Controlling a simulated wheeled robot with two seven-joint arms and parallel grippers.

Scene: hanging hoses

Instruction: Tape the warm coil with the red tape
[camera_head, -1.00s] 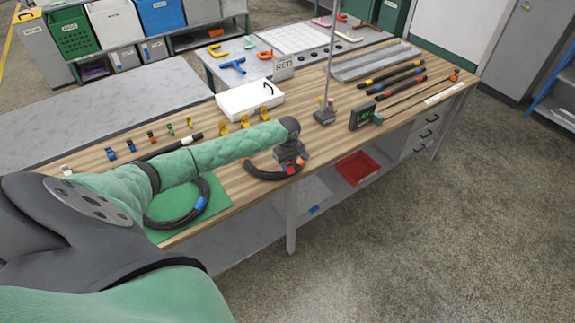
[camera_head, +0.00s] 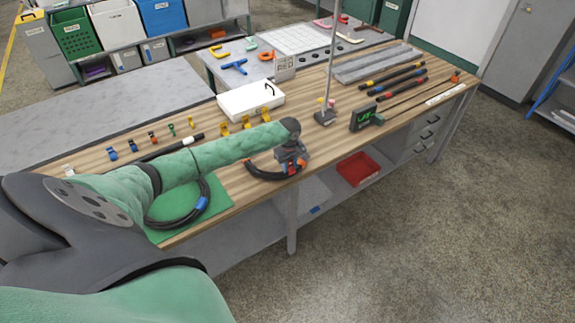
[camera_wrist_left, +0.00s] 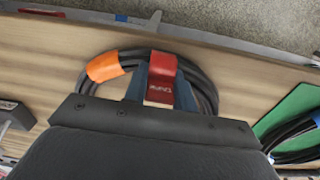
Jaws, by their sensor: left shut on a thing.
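The warm coil is a dark hose coil with an orange band (camera_wrist_left: 103,67); the coil (camera_head: 263,174) lies at the front edge of the wooden bench in the head view. My left gripper (camera_head: 290,163) is down at this coil. In the left wrist view the left gripper (camera_wrist_left: 160,82) is shut on the red tape (camera_wrist_left: 163,66), a red block with pale lettering. My right gripper is not in view.
Another dark coil with a blue band (camera_head: 201,203) lies on a green mat (camera_head: 218,200), partly behind my left arm. A red bin (camera_head: 357,169) is below.

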